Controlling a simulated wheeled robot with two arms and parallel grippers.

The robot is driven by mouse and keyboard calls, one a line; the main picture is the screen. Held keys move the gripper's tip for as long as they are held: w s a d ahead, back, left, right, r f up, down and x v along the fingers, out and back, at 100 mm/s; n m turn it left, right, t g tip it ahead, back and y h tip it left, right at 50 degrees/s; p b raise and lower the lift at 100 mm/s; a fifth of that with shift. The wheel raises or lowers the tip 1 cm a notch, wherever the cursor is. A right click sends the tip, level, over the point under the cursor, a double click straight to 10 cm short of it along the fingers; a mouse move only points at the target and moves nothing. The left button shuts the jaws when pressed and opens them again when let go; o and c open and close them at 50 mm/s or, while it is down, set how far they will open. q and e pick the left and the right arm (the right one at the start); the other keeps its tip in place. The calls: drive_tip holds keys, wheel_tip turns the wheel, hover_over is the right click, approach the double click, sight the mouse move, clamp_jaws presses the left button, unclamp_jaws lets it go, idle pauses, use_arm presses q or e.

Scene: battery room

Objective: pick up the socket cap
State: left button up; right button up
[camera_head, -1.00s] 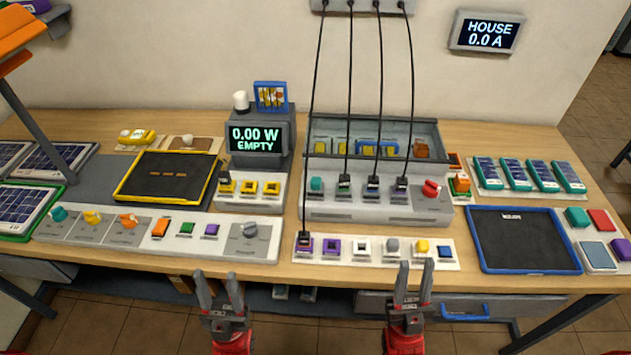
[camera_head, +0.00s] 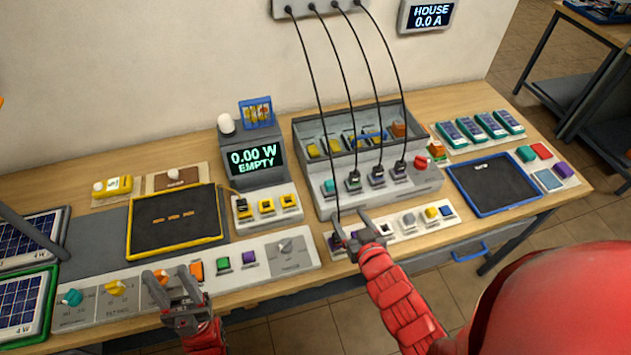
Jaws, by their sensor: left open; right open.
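The front socket strip (camera_head: 447,219) holds several coloured sockets and pieces in a row. A grey rounded piece (camera_head: 408,219) on it looks like the socket cap, but I cannot be sure. My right gripper (camera_head: 352,226) is open over the left part of this strip, left of the grey piece. It partly hides the purple sockets and the foot of a black cable. A white socket (camera_head: 383,228) shows just right of it. My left gripper (camera_head: 172,280) is open and empty over the front of the left control panel, partly covering an orange knob.
Black cables hang from the wall box (camera_head: 318,7) to the grey socket unit (camera_head: 320,205) and the strip. A meter (camera_head: 254,160) reads 0.00 W EMPTY. My red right arm covers the lower right.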

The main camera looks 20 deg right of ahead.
sight(332, 186)
drive_tip(key=b+x, duration=0.3)
drive_tip(key=b, duration=0.1)
drive_tip(key=b+x, duration=0.8)
drive_tip(key=shift+d+f, duration=0.25)
drive_tip(key=shift+f, duration=0.05)
drive_tip(key=shift+w, duration=0.55)
drive_tip(key=shift+w+a, duration=0.1)
drive_tip(key=shift+w, duration=0.5)
drive_tip(key=shift+p+x, duration=0.65)
drive_tip(key=shift+x, duration=1.3)
drive_tip(key=shift+s+f, duration=0.1)
drive_tip(key=shift+c, duration=0.3)
clamp_jaws()
